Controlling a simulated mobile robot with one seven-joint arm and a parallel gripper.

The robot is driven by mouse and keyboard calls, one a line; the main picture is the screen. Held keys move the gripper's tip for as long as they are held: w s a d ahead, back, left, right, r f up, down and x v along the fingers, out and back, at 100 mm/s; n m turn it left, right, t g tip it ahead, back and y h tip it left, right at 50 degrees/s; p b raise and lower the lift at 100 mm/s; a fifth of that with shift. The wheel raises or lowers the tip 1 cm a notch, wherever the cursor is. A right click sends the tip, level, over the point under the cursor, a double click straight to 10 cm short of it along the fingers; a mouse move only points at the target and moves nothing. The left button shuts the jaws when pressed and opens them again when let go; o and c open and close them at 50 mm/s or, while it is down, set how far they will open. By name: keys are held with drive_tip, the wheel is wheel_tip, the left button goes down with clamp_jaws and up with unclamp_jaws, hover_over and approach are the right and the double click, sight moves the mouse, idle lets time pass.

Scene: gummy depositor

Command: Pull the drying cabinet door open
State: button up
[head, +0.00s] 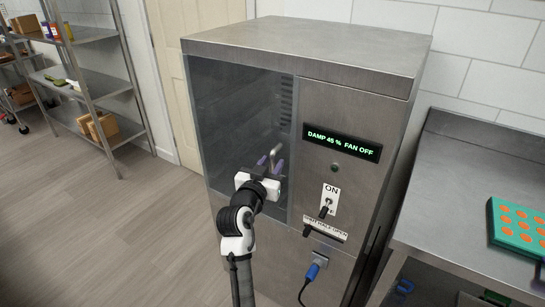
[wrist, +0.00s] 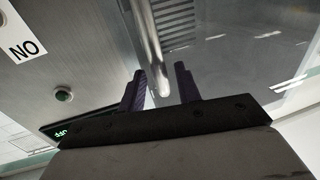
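The drying cabinet (head: 335,90) is a steel box with a tinted glass door (head: 235,115) on its left front. The door looks shut. A bent metal door handle (head: 276,153) stands out near the door's right edge. My gripper (head: 269,165), with purple fingers, is in front of the door at the handle. In the wrist view, the handle (wrist: 148,45) shows between the two fingers of my gripper (wrist: 160,88), with a gap on each side. The gripper is open. I cannot tell how deep the handle sits between the fingers.
A lit display (head: 341,142) reads damp 45 % and fan off. Below it are an ON switch (head: 327,205) and a blue plug (head: 312,270). A steel table (head: 450,190) with a green tray (head: 497,238) stands right. Shelves (head: 95,90) stand left; the floor between is clear.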

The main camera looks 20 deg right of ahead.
drive_tip(key=shift+x, duration=0.9)
drive_tip(key=shift+c, duration=0.2)
clamp_jaws()
drive_tip(key=shift+a, duration=0.1)
